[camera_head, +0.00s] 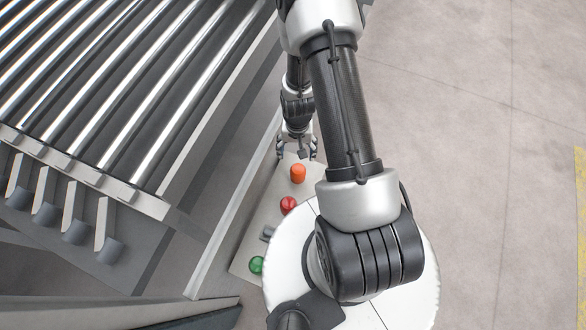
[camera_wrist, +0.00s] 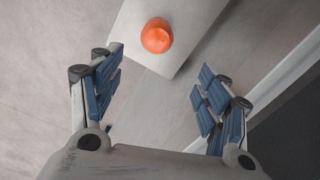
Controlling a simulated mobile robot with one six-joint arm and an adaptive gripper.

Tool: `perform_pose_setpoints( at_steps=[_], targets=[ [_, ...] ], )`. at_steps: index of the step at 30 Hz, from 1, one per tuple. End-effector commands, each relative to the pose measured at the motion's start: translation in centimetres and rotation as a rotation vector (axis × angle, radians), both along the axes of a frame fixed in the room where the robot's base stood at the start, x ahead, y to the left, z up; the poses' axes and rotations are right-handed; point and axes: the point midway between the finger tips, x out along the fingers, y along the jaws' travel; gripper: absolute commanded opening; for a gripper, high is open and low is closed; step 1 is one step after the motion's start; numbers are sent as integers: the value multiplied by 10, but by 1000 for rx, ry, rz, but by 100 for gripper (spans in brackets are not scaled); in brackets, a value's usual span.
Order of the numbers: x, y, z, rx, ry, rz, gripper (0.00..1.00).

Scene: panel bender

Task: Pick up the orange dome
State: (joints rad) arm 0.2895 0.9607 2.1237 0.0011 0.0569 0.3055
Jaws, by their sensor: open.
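The orange dome (camera_head: 298,173) sits upright on a pale narrow panel (camera_head: 277,213), near the panel's far end. In the wrist view the dome (camera_wrist: 157,36) shows at the top, on the end of the panel (camera_wrist: 190,18). My gripper (camera_head: 297,152) hangs just beyond the dome in the head view. In the wrist view my gripper (camera_wrist: 157,95) is open and empty, its blue-padded fingers wide apart. The dome lies ahead of the fingertips, between their lines and closer to the left finger's side. The fingers do not touch it.
A red dome (camera_head: 288,204) and a green dome (camera_head: 256,265) sit on the same panel, with a small grey part (camera_head: 267,233) between them. A roller conveyor (camera_head: 120,90) stands to the left. The floor (camera_head: 480,150) at the right is clear.

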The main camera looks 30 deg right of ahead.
Motion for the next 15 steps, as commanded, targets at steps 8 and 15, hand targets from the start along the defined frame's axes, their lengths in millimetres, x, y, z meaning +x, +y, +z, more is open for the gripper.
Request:
perform_pose_setpoints(
  at_steps=[8, 15],
  targets=[
    [0, 0, -68, 0, 1, 1, 70],
    [0, 0, -93, -1, -1, 1, 70]
  ],
)
